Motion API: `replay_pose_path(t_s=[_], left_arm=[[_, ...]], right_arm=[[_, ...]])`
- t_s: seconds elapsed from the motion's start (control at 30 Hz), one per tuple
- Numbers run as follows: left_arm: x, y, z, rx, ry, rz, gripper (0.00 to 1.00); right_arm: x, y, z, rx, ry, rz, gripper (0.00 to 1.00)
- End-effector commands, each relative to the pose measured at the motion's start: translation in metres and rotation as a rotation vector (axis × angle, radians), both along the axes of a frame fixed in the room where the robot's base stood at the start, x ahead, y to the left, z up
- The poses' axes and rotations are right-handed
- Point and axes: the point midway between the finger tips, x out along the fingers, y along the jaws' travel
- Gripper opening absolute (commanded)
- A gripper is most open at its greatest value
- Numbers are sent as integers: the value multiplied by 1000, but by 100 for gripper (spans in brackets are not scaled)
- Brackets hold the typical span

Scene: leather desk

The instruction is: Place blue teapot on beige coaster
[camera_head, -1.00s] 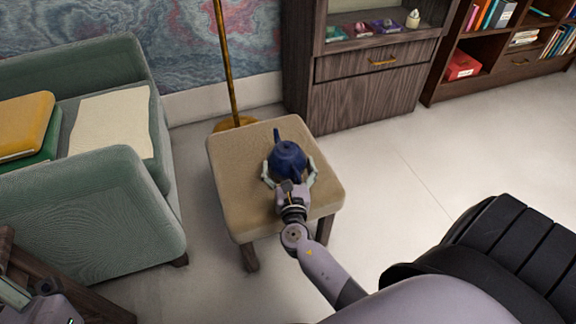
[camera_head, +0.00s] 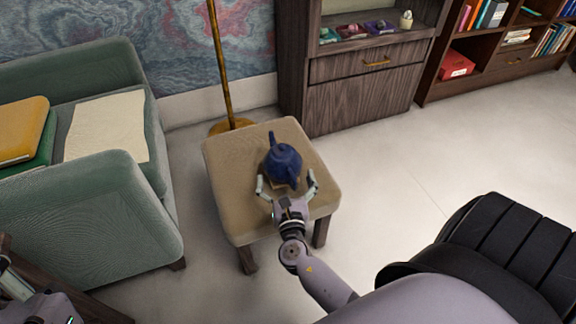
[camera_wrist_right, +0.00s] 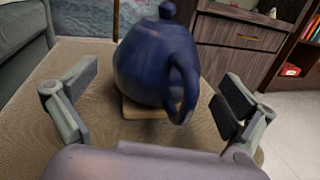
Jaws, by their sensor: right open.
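The blue teapot (camera_head: 283,164) sits upright on the beige coaster (camera_head: 280,186), on top of a tan padded stool (camera_head: 232,180). In the right wrist view the teapot (camera_wrist_right: 150,62) has its handle toward me, and the coaster's near edge (camera_wrist_right: 142,110) shows beneath it. The rest of the coaster is hidden. My right gripper (camera_head: 287,184) is open and empty on the near side of the teapot, its fingers spread apart from the body. My left gripper (camera_head: 15,287) is only partly in view at the lower left corner.
A green armchair (camera_head: 95,205) with a paper sheet and books stands left of the stool. A brass pole (camera_head: 222,65) stands behind it. A dark wood cabinet (camera_head: 360,95) and bookshelf (camera_head: 500,60) line the back. Floor to the right is clear.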

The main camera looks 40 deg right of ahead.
Motion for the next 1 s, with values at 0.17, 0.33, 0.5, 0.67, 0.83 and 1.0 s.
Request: replay_pose_path(t_s=[0.17,0.33,0.5,0.67,0.83,1.0], left_arm=[[18,-3,-8,34,108,6,0],[30,-6,-16,58,184,11,0],[36,-6,-21,69,220,12,0],[37,-6,-22,71,226,13,0],[37,-6,-22,71,225,13,0],[37,-6,-22,71,224,13,0]], right_arm=[[-37,20,0,1,3,1,100],[-62,34,0,1,2,1,100],[-72,41,1,19,-4,4,100],[-60,55,2,298,-56,64,100],[-33,107,34,960,-193,240,100],[-26,171,123,1712,-344,506,100]])
